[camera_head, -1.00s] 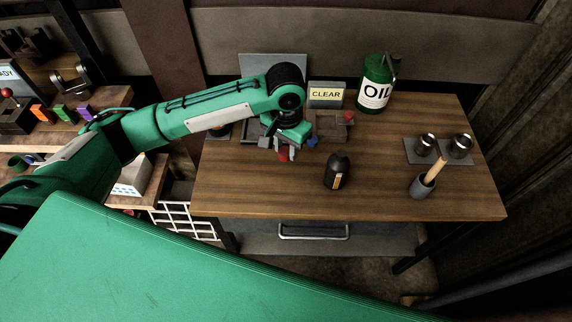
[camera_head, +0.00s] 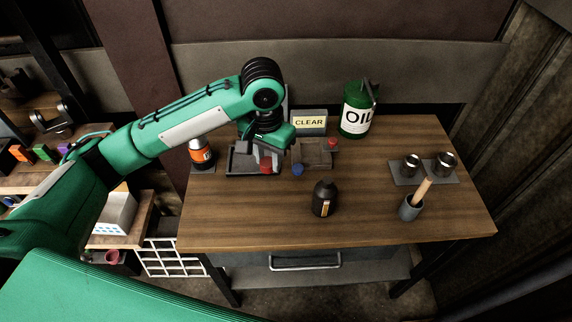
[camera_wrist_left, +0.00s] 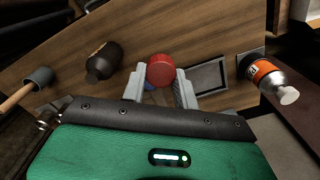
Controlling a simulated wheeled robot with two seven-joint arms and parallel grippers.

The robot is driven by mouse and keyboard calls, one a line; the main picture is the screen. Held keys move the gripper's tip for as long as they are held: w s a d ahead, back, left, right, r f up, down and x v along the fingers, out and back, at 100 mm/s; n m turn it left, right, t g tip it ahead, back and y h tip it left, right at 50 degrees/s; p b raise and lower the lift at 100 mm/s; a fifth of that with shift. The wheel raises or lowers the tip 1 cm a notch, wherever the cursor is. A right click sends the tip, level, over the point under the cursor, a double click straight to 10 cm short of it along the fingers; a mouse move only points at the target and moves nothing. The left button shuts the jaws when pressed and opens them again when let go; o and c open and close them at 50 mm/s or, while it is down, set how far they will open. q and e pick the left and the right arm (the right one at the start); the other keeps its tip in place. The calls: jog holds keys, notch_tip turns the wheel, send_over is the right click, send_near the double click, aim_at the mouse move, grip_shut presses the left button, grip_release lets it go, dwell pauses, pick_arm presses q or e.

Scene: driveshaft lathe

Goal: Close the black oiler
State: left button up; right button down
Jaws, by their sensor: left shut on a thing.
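The black oiler (camera_head: 323,200) is a small dark bottle with a yellowish label. It stands upright on the wooden table, front of centre; in the left wrist view it shows at the upper left (camera_wrist_left: 103,62). My left gripper (camera_head: 266,163) is to the left of and behind the oiler in the head view. Its grey fingers are shut on a round red cap (camera_wrist_left: 161,70), held above the table near a dark tray (camera_head: 240,163). A blue cap (camera_head: 298,170) lies on the table to the right of the fingers. My right gripper is not in view.
An orange bottle (camera_head: 201,155) stands at the left edge. A CLEAR sign (camera_head: 309,122) and a green OIL can (camera_head: 356,118) stand at the back. The front table area is clear.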

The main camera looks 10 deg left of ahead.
pick_arm(q)
jog(key=s+a+f+n, duration=0.3)
jog(key=s+a+f, duration=0.2)
jog(key=a, duration=0.1)
jog(key=shift+f, duration=0.4)
